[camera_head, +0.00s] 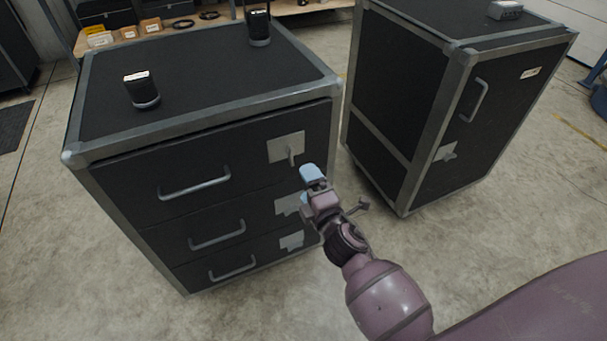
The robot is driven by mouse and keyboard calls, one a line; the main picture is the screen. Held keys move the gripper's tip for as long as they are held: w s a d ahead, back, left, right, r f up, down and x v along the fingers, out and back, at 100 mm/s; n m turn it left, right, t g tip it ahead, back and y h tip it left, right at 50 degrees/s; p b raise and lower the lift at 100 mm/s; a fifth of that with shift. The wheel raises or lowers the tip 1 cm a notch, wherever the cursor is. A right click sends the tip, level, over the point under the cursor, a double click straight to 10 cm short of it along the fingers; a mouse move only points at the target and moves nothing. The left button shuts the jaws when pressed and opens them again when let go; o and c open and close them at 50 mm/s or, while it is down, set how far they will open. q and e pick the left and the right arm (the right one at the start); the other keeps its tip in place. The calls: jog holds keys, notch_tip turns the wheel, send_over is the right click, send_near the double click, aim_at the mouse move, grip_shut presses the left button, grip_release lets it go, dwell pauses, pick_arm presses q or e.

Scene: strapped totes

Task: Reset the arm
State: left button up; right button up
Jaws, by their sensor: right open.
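My right arm comes in from the lower right. Its gripper (316,183) has pale blue fingertips and is open, with nothing seen between them. It is in front of the right side of a black drawer cabinet (120,178) with grey metal edges, close to a latch plate (286,147) on the top drawer. I cannot tell whether it touches the cabinet. My left gripper is out of view.
Two small dark devices (141,90) (259,26) stand on the drawer cabinet. A second black cabinet (405,75) with a door handle stands to the right, a grey object (505,10) on top. A shelf with small boxes is behind. Concrete floor is clear between and in front.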

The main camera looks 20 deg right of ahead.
jog(key=shift+s, duration=0.45)
dwell(0.3)
pick_arm(q)
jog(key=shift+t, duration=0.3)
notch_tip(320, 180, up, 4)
jog(key=p, duration=0.5)
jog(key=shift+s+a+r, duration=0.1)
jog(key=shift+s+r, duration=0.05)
pick_arm(e)
jog(key=s+d+f+m+g, duration=0.2)
jog(key=s+m, duration=0.3)
jog(key=s, duration=0.3)
jog(key=s+d+f+m+g, duration=0.1)
jog(key=s+d+m+g, duration=0.1)
jog(key=s+m, duration=0.4)
jog(key=s+d+f+m+g, duration=0.2)
jog(key=s+m, duration=0.4)
jog(key=s, duration=0.6)
jog(key=shift+s+d+f+g+h, duration=0.25)
jog(key=shift+d+f+g+h, duration=0.05)
jog(key=shift+d+g, duration=0.2)
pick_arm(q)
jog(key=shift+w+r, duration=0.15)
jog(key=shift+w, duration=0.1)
pick_arm(e)
jog(key=shift+a, duration=0.1)
